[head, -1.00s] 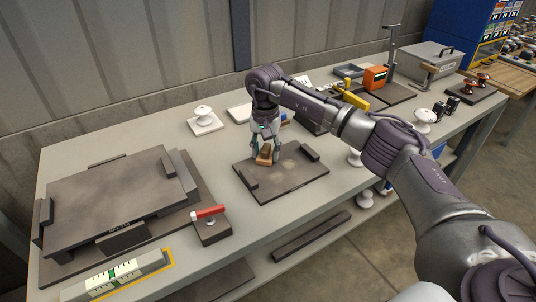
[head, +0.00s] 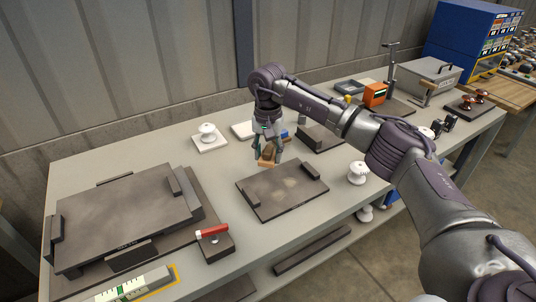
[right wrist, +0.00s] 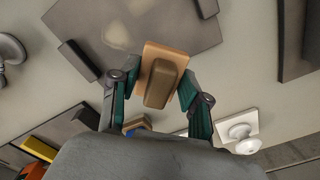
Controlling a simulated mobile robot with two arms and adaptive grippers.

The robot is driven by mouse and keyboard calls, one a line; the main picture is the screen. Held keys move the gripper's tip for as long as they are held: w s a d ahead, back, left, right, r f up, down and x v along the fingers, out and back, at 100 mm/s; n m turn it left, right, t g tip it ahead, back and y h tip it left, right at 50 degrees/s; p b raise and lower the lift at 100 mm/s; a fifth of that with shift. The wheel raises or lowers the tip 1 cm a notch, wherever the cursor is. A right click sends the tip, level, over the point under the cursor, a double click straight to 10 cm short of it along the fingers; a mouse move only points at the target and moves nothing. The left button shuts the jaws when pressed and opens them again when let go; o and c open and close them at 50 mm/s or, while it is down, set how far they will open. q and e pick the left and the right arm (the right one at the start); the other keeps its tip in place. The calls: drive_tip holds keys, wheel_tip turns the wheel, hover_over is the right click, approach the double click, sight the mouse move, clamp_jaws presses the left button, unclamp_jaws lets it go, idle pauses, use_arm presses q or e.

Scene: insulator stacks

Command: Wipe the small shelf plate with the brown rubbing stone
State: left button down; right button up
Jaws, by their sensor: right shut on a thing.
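The small shelf plate (head: 268,199) is a dark flat plate with low raised blocks at two ends, lying mid-table. Pale patches show on its surface. My right gripper (head: 268,146) is shut on the brown rubbing stone (head: 267,158), a brown block with a lighter tan face. The stone is at the plate's back-left edge in the head view, seemingly raised above it. In the right wrist view the stone (right wrist: 161,83) sits between both fingers, and part of the plate (right wrist: 130,22) lies beyond it. My left gripper is not in view.
White insulators stand behind (head: 208,134) and right (head: 358,172) of the small plate.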

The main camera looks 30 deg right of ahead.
drive_tip(key=shift+r, duration=0.1)
drive_tip(key=shift+r+p, duration=1.05)
drive_tip(key=shift+r, duration=0.4)
drive_tip(key=shift+f, duration=0.1)
